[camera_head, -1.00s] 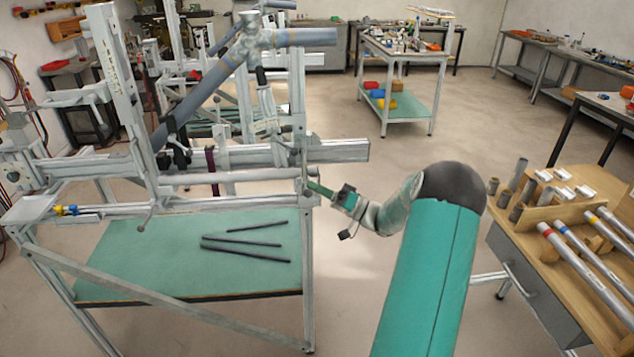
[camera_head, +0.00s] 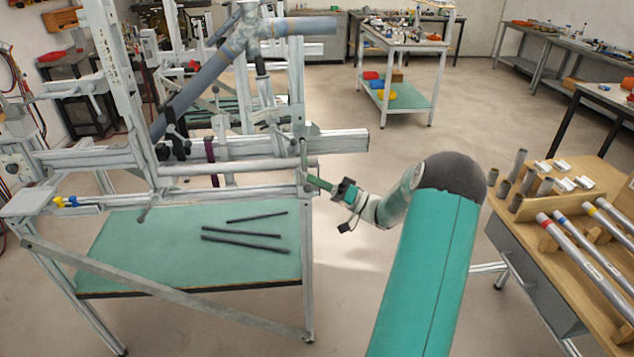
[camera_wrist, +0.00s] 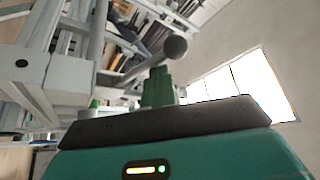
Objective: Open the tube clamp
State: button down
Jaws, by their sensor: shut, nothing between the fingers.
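The frame jig (camera_head: 232,171) stands at left, with a light tube lying level along its near side. At the tube's right end, by the jig's front right post, is the tube clamp (camera_head: 308,187), small in this view. A thin upright lever (camera_head: 304,153) shows there. My gripper (camera_head: 318,183) is just right of the clamp, its green fingers shut and pointing left. In the wrist view, a grey ball-ended lever (camera_wrist: 175,47) shows just beyond my shut fingertips (camera_wrist: 158,75). I cannot tell whether they touch it.
A green shelf (camera_head: 180,245) with several dark rods lies below the jig. A wooden bench (camera_head: 562,225) with tubes and short cylinders stands at right. The floor between the jig and bench is free around my arm. A trolley (camera_head: 405,105) stands farther back.

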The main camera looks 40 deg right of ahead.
jog(key=s+d+f, duration=0.1)
jog(key=s+d, duration=0.4)
jog(key=d, duration=0.2)
jog(key=shift+s+d, duration=0.25)
jog(key=shift+d, duration=0.05)
jog(key=shift+f, duration=0.1)
dwell(0.4)
